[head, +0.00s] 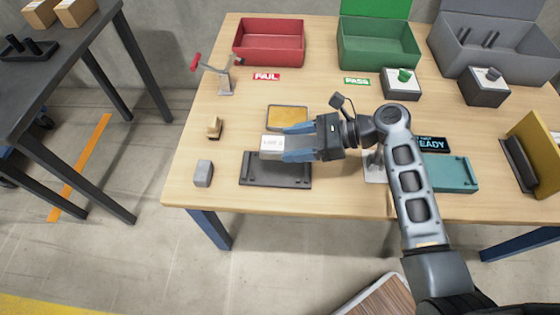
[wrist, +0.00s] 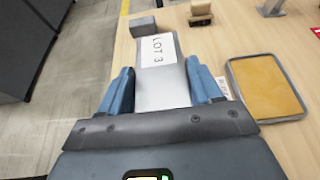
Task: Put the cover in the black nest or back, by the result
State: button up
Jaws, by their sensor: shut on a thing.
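My gripper (head: 297,142) is shut on the grey cover (head: 270,154), its blue fingers on either side of it. In the wrist view the cover (wrist: 163,88) reaches out past the fingertips and carries a white "LOT 3" label. In the head view the cover shows over the back part of the black nest (head: 275,182); I cannot tell how high above it. The nest's front part looks bare, and the rest is hidden under the cover and gripper. A dark display (head: 432,144) on the right reads "READY"; its upper line is too small to read.
A yellow-floored tray (head: 288,113) lies behind the cover. A grey block (head: 203,173) and a tan-topped block (head: 214,128) stand left. Red (head: 269,55) and green (head: 378,58) bins stand behind FAIL and PASS labels. A teal fixture (head: 452,174) is right.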

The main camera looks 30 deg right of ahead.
aim_at(284, 169)
jog(key=a+f, duration=0.2)
jog(key=a, duration=0.1)
jog(key=shift+w+a+f, duration=0.1)
jog(key=shift+w, duration=0.25)
jog(key=shift+f+b, duration=0.7)
jog(key=shift+f, duration=1.15)
jog(key=shift+f, duration=0.15)
jog(key=o, duration=1.4)
jog(key=shift+s+d+r, duration=0.15)
jog(key=shift+d+r, duration=0.1)
jog(key=p+v, duration=0.1)
jog(key=v, duration=1)
jog(key=shift+s+d+r+p, duration=0.1)
jog(key=shift+s+d+p, duration=0.1)
jog(key=shift+p, duration=0.2)
jog(key=shift+w, duration=0.1)
